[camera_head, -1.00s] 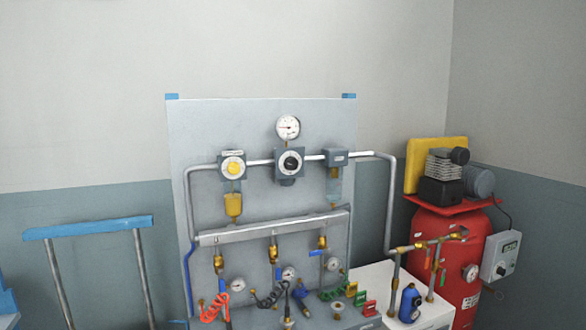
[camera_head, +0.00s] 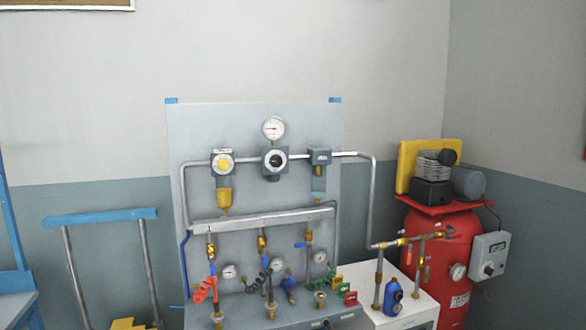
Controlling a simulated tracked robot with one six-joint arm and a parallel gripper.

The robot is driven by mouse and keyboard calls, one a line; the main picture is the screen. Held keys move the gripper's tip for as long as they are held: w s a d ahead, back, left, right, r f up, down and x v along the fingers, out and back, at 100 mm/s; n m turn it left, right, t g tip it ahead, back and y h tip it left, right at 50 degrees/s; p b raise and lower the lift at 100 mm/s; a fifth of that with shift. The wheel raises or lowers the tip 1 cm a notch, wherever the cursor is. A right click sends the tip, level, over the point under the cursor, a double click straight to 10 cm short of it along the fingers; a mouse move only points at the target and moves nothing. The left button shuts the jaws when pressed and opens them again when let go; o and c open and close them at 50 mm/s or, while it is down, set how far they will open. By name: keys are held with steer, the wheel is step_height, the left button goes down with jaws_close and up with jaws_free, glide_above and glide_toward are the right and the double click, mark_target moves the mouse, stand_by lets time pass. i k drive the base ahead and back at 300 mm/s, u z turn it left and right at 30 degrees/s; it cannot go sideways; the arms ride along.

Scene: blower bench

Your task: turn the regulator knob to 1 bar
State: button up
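The regulator knob (camera_head: 275,160) is a round black knob with a pale ring on a dark grey block, set in the middle of the upper pipe on the grey panel. A round white pressure gauge (camera_head: 274,128) with a red needle sits right above it. The needle's reading is too small to make out. The knob's pointer position cannot be read either. My gripper is not in this view.
A unit with a yellow dial (camera_head: 223,163) is left of the regulator; a grey block (camera_head: 319,157) is right of it. Below run a manifold bar (camera_head: 262,220), valves and coiled hoses. A red tank (camera_head: 440,255) stands at right, a blue-topped cart handle (camera_head: 100,217) at left.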

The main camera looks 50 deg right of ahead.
mark_target(276, 160)
steer(key=u, duration=0.05)
steer(key=k, duration=0.15)
steer(key=z, duration=0.45)
steer(key=i, duration=1.05)
steer(key=z, duration=0.05)
